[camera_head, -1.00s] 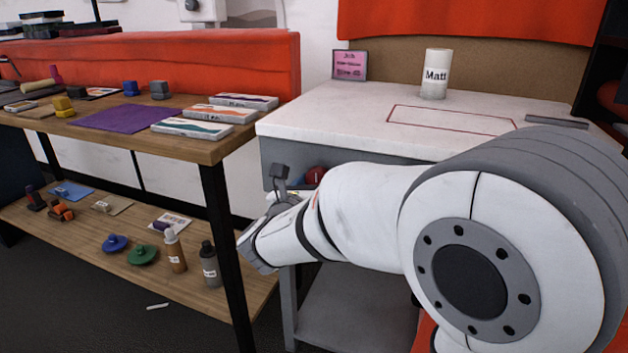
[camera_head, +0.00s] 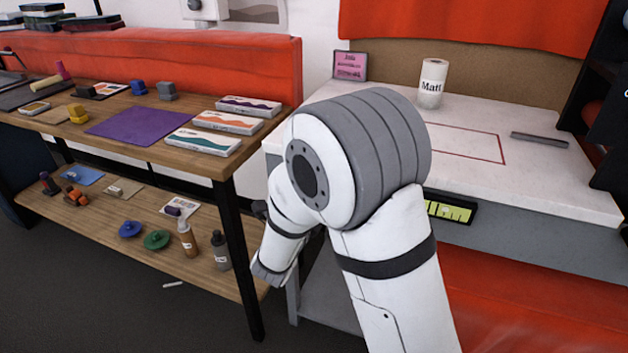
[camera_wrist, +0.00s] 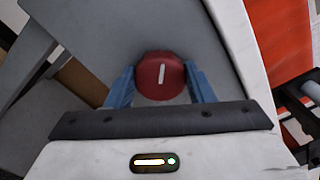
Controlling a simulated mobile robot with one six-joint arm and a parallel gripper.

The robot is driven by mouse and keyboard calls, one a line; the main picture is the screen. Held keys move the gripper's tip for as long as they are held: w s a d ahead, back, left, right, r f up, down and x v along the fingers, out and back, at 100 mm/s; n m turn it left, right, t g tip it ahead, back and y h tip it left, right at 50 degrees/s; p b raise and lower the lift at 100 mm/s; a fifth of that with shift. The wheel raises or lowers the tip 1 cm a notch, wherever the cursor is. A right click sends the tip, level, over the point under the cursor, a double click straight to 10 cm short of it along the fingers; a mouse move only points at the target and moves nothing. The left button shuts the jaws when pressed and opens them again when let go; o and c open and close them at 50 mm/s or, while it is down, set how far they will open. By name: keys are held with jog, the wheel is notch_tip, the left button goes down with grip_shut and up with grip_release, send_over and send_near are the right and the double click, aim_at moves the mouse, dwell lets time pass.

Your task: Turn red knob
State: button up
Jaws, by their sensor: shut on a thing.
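The red knob (camera_wrist: 160,76) is round with a white line on its face, and sits on a grey panel in the wrist view. The white line is close to upright in that picture, with a slight tilt. My gripper (camera_wrist: 160,84) has its two blue fingers at the knob's left and right sides, shut on it. In the head view my white and grey arm hides the knob, and my gripper's fingers cannot be made out there.
A white worktop (camera_head: 470,165) carries a white "Matt" container (camera_head: 432,84), a pink sign (camera_head: 350,65) and a grey bar (camera_head: 540,139). A yellow-green display (camera_head: 449,209) is on its front. A wooden shelf table (camera_head: 150,150) with several boxes stands close to my arm on the left.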

jog(key=shift+n+p, duration=1.1)
jog(key=shift+p, duration=0.35)
jog(key=shift+f, duration=0.1)
jog(key=o, duration=1)
jog(key=p+v, duration=0.1)
jog(key=v, duration=0.6)
jog(key=shift+s+a, duration=0.15)
jog(key=shift+s, duration=0.2)
